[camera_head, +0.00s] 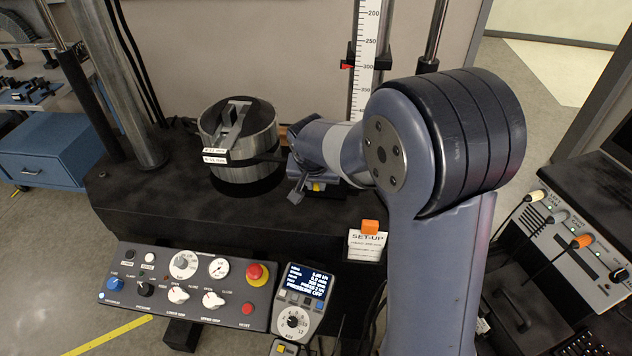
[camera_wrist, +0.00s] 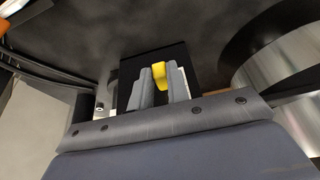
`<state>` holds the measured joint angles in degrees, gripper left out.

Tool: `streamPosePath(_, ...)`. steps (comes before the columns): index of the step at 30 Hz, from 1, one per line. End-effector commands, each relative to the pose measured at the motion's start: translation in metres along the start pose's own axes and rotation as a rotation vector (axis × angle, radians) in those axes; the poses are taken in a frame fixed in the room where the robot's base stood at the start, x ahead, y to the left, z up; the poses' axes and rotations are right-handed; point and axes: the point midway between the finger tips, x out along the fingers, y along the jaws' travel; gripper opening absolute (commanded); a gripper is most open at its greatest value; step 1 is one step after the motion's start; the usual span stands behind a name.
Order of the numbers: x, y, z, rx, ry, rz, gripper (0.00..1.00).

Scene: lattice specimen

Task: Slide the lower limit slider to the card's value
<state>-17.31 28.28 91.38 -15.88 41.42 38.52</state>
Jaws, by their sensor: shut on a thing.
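My gripper (camera_head: 308,188) is low beside the foot of the white vertical scale (camera_head: 365,60), partly hidden by my arm. In the wrist view my gripper (camera_wrist: 161,84) is shut on a small yellow piece (camera_wrist: 159,72), which looks like the lower limit slider's tab. The yellow also shows in the head view (camera_head: 318,187). A black block sits behind it. The set-up card (camera_head: 367,246) hangs on the front edge under an orange clip (camera_head: 370,227); its small print is unreadable. A red pointer (camera_head: 346,66) stands near 300 on the scale. The scale's lower end is hidden.
A metal cylinder fixture (camera_head: 240,150) stands left of my gripper on the dark machine bed (camera_head: 140,190). A control panel (camera_head: 190,288) and a handset with a lit display (camera_head: 304,282) are in front. An instrument (camera_head: 590,235) with plugged leads stands at right.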

Motion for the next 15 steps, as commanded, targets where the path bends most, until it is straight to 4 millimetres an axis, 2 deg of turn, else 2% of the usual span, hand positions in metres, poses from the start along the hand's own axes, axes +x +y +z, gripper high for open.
streamPosePath(8, -0.003, 0.000, -0.001, 0.000, 0.000, 0.000, 0.00)
streamPosePath(15, -0.023, 0.000, -0.010, 0.001, 0.001, -0.001, 0.00)
